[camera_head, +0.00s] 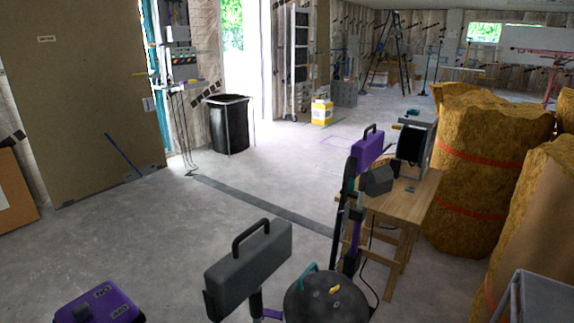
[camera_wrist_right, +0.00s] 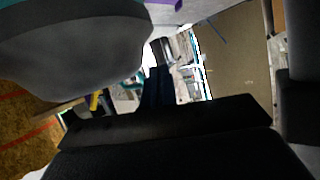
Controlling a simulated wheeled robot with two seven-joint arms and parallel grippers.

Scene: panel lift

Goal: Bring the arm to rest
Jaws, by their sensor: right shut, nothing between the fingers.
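My right gripper (camera_wrist_right: 158,75) shows in the right wrist view as two narrow dark fingers side by side. It is shut, with nothing seen held in it. Its wide dark palm fills the lower part of that view. A large grey rounded surface stands close on the left of the fingers. Neither gripper can be made out in the head view, and my left gripper is in neither view.
In the head view, a grey case with a handle (camera_head: 248,265), a dark round lid (camera_head: 326,298) and a purple switch box (camera_head: 97,304) stand close in front. A wooden stool (camera_head: 408,195) and yellow insulation rolls (camera_head: 485,150) are right. Concrete floor lies clear left of centre.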

